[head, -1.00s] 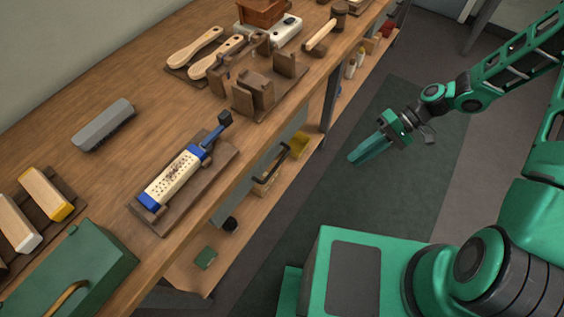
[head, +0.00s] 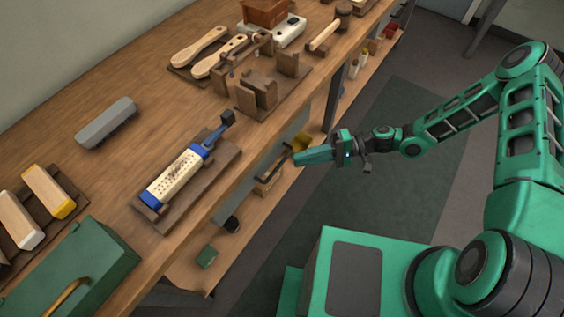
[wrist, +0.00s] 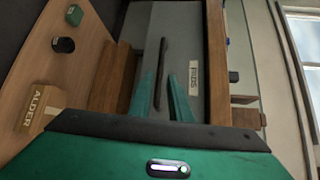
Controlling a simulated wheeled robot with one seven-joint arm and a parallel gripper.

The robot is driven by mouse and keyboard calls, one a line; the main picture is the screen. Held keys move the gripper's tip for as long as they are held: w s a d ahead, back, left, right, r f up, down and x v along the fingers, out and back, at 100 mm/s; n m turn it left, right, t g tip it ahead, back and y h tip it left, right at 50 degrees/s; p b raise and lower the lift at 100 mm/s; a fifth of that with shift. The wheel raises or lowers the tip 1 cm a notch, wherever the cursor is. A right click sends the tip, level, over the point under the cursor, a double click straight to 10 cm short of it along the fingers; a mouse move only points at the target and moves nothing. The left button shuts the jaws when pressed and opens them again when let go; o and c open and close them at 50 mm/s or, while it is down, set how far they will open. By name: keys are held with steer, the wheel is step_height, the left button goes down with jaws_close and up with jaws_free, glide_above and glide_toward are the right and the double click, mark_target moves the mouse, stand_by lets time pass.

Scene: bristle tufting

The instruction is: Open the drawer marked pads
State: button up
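The grey drawer front (wrist: 185,45) fills the middle of the wrist view and bears a white label (wrist: 194,77) reading PADS, turned sideways. Its dark bar handle (wrist: 160,70) runs lengthwise in that picture. The two green fingers of my gripper (wrist: 161,80) are spread, with the handle showing between them; I cannot tell whether they touch it. The drawer looks closed. In the head view my gripper (head: 297,158) points left at the handle below the bench edge, and the drawer front is mostly hidden under the bench top.
A lower shelf (head: 195,265) carries small items. The floor (head: 320,215) beside the bench is clear.

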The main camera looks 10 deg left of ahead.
mark_target(281, 164)
steer(key=x, duration=0.7)
steer(key=shift+s+a, duration=0.1)
steer(key=shift+a, duration=0.05)
jaws_close()
steer(key=shift+f, duration=0.1)
steer(key=shift+s, duration=0.15)
